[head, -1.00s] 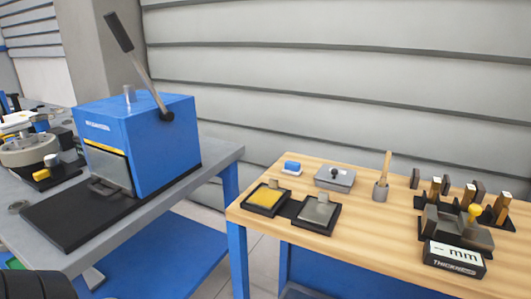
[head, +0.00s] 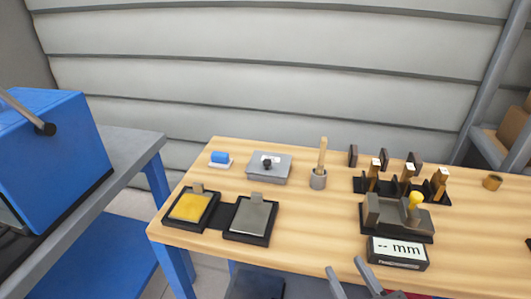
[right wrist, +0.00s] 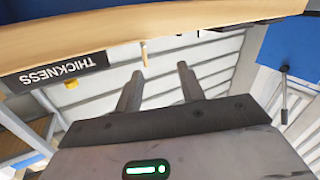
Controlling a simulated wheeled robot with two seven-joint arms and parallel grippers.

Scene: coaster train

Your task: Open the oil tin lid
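The likely oil tin (head: 268,168) is a small grey box with a lid and a black knob, near the back left of the wooden bench in the head view. Its lid looks shut. My right gripper (head: 347,271) shows at the bottom edge of the head view, in front of the bench and well away from the tin. In the right wrist view the two fingers of the gripper (right wrist: 160,82) are apart with nothing between them. I cannot make out the tin in that view. My left gripper is not in view.
A blue machine (head: 45,150) stands on the left table.

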